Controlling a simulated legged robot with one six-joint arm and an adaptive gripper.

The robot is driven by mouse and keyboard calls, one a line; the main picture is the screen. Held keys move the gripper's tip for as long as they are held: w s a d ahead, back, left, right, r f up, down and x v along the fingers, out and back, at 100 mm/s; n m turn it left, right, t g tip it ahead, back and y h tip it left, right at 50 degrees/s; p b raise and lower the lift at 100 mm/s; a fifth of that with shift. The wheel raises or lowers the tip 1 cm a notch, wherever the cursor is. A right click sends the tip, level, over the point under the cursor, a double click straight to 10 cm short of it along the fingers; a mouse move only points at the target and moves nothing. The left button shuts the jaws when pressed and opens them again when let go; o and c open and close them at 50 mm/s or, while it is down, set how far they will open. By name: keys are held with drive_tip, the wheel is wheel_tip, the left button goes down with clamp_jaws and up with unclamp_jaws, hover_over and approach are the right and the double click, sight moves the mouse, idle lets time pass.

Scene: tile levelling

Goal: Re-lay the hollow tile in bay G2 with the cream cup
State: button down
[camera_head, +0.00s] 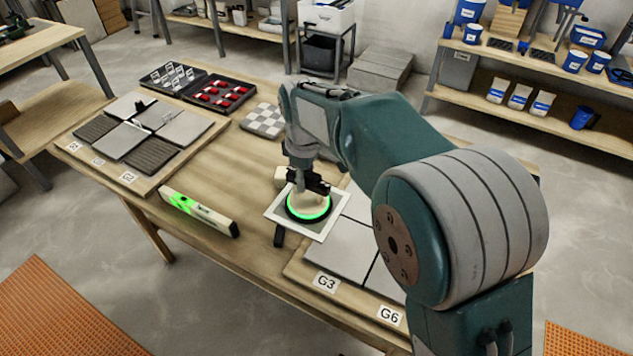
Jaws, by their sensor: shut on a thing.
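My gripper (310,182) is shut on the cream cup (305,202), whose base has a green glowing ring. The cup sits on a square pale-edged tile (322,229) with a grey face. The tile overhangs the left edge of the board (299,262) that carries the labels G3 and G6. It looks raised, but I cannot tell its exact height. Grey tiles (338,245) lie on this board beside it.
A level with green markings (198,211) lies at the table's front. A left board (75,148) holds light and dark tiles. A black case (218,104) with red pieces and a checkered block (264,121) stand behind. Mid-table is clear.

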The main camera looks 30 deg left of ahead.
drive_tip(key=a, duration=0.8)
drive_tip(key=shift+a+r, duration=0.2)
drive_tip(key=shift+a, duration=0.2)
